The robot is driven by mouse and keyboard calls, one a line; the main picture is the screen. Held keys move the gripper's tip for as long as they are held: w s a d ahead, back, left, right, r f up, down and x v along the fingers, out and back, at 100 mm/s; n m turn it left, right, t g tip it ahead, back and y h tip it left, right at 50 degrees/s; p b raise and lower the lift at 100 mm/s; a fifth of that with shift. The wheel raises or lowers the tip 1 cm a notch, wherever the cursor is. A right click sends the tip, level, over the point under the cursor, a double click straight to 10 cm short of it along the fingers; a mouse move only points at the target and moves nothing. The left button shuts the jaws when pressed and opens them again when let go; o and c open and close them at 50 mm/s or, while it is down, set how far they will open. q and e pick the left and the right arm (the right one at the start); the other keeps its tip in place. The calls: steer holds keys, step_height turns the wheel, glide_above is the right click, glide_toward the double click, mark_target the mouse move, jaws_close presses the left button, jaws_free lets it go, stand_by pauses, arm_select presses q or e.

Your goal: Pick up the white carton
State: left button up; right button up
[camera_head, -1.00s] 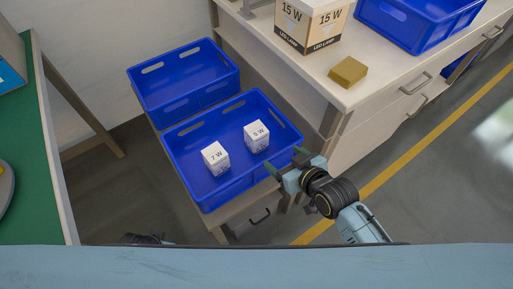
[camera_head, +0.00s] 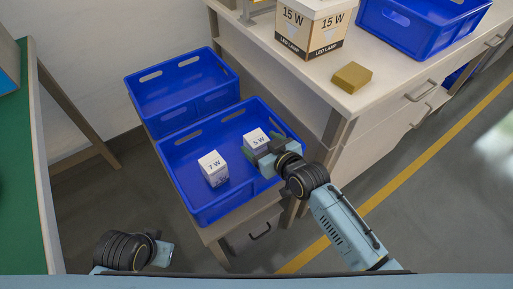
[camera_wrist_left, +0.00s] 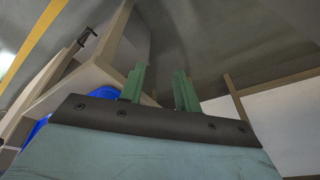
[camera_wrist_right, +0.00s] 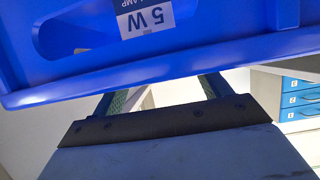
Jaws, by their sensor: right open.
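Two white cartons stand in the front blue crate (camera_head: 205,211): one marked 7 W (camera_head: 213,169) on the left and one marked 5 W (camera_head: 255,139) on the right. My right gripper (camera_head: 264,149) is open over the crate's right side, its fingers close to the 5 W carton's near side; contact cannot be told. In the right wrist view the 5 W carton (camera_wrist_right: 146,17) shows upside down above the crate rim, and the fingertips are hidden behind the crate. My left gripper (camera_wrist_left: 159,76) is open and empty, away from the crates.
An empty blue crate (camera_head: 185,119) stands behind the front one. At right, a worktop (camera_head: 318,78) holds a 15 W LED lamp box (camera_head: 311,30), a tan block (camera_head: 351,78) and another blue crate (camera_head: 421,37). A green-topped table (camera_head: 30,190) is at left.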

mark_target(253, 137)
steer(key=b+x, duration=0.2)
steer(key=x, duration=0.2)
steer(key=shift+w+f+b, duration=0.15)
steer(key=shift+b, duration=0.25)
steer(key=shift+w+a, duration=0.25)
steer(key=shift+w, duration=0.05)
arm_select(q)
step_height(253, 137, up, 7)
steer(key=d+t, duration=0.1)
steer(key=d, duration=0.1)
steer(key=shift+w+d+t+h, duration=0.25)
steer(key=shift+w+t+h, duration=0.15)
steer(key=shift+r, duration=0.1)
arm_select(e)
steer(key=shift+c, duration=0.3)
steer(key=c, duration=1)
